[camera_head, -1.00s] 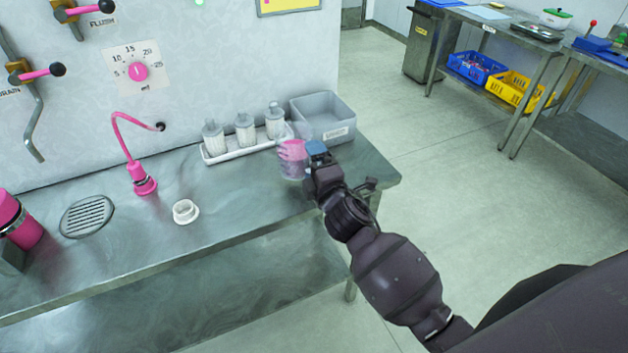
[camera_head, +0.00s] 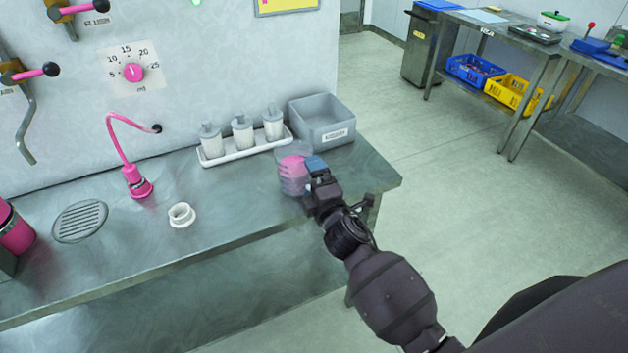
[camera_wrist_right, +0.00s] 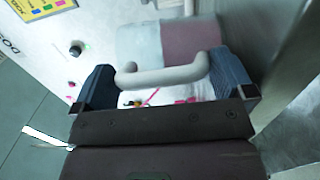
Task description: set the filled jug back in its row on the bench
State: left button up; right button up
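A clear jug (camera_head: 293,178) with pink contents is at the right end of the steel bench (camera_head: 240,215), in front of the grey bin. It looks roughly upright, with its base at or just above the bench top; I cannot tell if it touches. My right gripper (camera_head: 314,172) is at its right side. In the right wrist view, the jug's pale handle (camera_wrist_right: 165,76) spans the gap between the blue fingers of my right gripper (camera_wrist_right: 160,85), which press against its two ends. The jug body lies beyond the handle. My left gripper is out of view.
A white tray (camera_head: 233,156) with three white-filled bottles stands behind and left of the jug. A grey bin (camera_head: 325,133) is behind it. A white cup-like ring (camera_head: 181,216), a pink tap (camera_head: 137,185) and a drain grate (camera_head: 80,222) are further left. Bench between ring and jug is clear.

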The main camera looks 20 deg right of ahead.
jog(key=shift+r, duration=0.15)
jog(key=s, duration=1.2)
jog(key=s+d+f+m+g, duration=0.2)
jog(key=s+f+m+g, duration=0.1)
jog(key=s+f+m, duration=0.4)
jog(key=s+d+f+m+g, duration=0.3)
jog(key=s+f+m+g, duration=0.1)
jog(key=s+f+m, duration=0.4)
notch_tip(320, 180, down, 2)
jog(key=shift+d+f+m, duration=0.1)
jog(key=shift+d+m, duration=0.1)
jog(key=shift+m, duration=0.7)
